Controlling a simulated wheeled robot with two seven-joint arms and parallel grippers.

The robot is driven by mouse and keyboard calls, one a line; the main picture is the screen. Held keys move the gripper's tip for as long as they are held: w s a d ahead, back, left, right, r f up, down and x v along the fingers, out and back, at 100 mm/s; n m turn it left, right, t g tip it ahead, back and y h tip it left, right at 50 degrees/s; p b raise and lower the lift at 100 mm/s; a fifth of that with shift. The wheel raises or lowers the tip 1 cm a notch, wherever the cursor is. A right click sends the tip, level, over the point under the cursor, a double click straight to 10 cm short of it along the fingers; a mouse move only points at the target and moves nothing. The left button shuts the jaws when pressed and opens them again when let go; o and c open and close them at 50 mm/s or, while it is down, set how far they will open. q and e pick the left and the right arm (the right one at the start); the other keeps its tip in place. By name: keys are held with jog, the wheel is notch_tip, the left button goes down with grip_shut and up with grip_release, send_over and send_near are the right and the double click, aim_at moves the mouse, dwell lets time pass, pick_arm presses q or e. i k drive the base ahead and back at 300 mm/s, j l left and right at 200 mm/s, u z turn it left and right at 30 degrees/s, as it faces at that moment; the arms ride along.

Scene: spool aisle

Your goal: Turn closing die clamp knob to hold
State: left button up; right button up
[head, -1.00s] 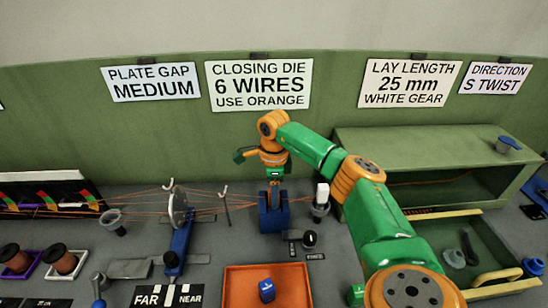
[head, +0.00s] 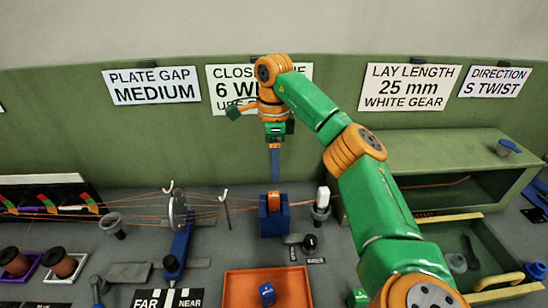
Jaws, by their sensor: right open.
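The closing die clamp knob is a black knob (head: 310,242) on the bench, right of and in front of the blue die block (head: 262,223). Small dark label plates (head: 315,261) lie beside it, their text too small to read. An orange die (head: 274,199) sits in the top of the block. My right gripper (head: 275,176) points down above the block, apart from the die, with its narrow blue fingers seen edge-on. It is open, and I see nothing held. It is up and left of the knob. My left gripper is out of view.
An orange tray (head: 240,290) with a blue piece (head: 267,293) lies in front. Copper wires run left through a round plate (head: 178,212). My right arm crosses the right side.

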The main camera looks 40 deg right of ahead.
aim_at(310, 242)
jog(key=k, duration=1.5)
